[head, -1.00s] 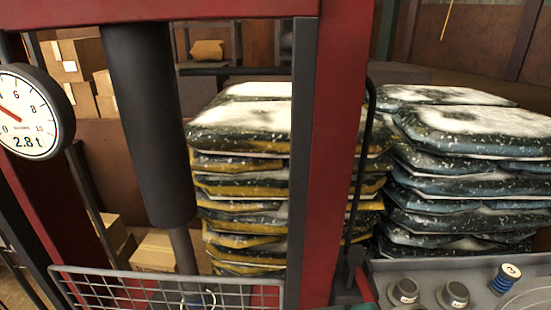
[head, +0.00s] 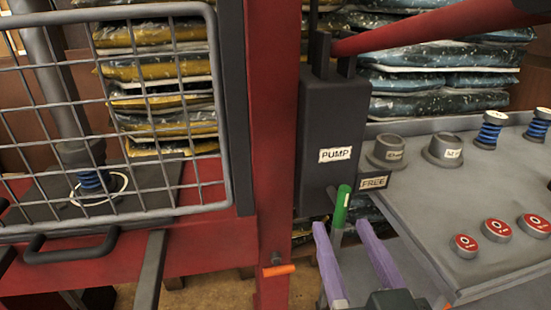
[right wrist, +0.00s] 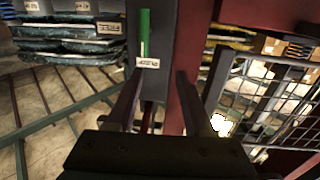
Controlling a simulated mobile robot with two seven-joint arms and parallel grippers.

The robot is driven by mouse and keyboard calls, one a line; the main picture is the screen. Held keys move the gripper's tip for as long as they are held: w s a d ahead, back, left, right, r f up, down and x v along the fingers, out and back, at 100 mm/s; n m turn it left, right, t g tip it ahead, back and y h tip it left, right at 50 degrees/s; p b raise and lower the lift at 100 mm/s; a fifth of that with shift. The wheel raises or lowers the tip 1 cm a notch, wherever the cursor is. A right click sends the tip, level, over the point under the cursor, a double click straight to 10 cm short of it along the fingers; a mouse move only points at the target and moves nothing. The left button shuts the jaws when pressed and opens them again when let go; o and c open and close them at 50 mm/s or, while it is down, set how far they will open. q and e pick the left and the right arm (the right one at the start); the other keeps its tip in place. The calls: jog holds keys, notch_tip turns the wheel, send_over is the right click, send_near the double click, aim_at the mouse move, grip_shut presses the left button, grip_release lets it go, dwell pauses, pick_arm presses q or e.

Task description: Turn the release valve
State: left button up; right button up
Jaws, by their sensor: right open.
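A green upright handle (head: 341,208) stands at the lower front of the dark pump block (head: 330,115), which bears a "PUMP" label. A "FREE" label (head: 373,182) is just right of the handle. My right gripper (head: 341,224) is open, its two purple fingers pointing up toward the handle, one on each side of it in the picture. In the right wrist view the green handle (right wrist: 144,35) lies beyond the open, empty fingertips (right wrist: 159,78); I see no clear contact. An orange lever (head: 278,269) sticks out low on the red post. My left gripper is not in view.
A grey tray (head: 470,205) with weights, springs and red discs lies at the right. A wire mesh guard (head: 100,100) with a dark handle (head: 70,247) is at the left. The red post (head: 272,130) stands close left of the pump. A red bar (head: 440,30) crosses above.

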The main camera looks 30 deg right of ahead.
aim_at(344, 203)
jog(key=shift+m+g+h, duration=0.4)
jog(key=shift+h, duration=0.4)
jog(key=w+d, duration=0.2)
jog(key=w+d+f, duration=0.1)
jog(key=w+d, duration=0.1)
jog(key=w, duration=0.1)
jog(key=w+d+f+b, duration=0.1)
jog(key=w+d, duration=0.1)
jog(key=shift+w, duration=0.4)
jog(key=shift+c, duration=0.4)
grip_shut()
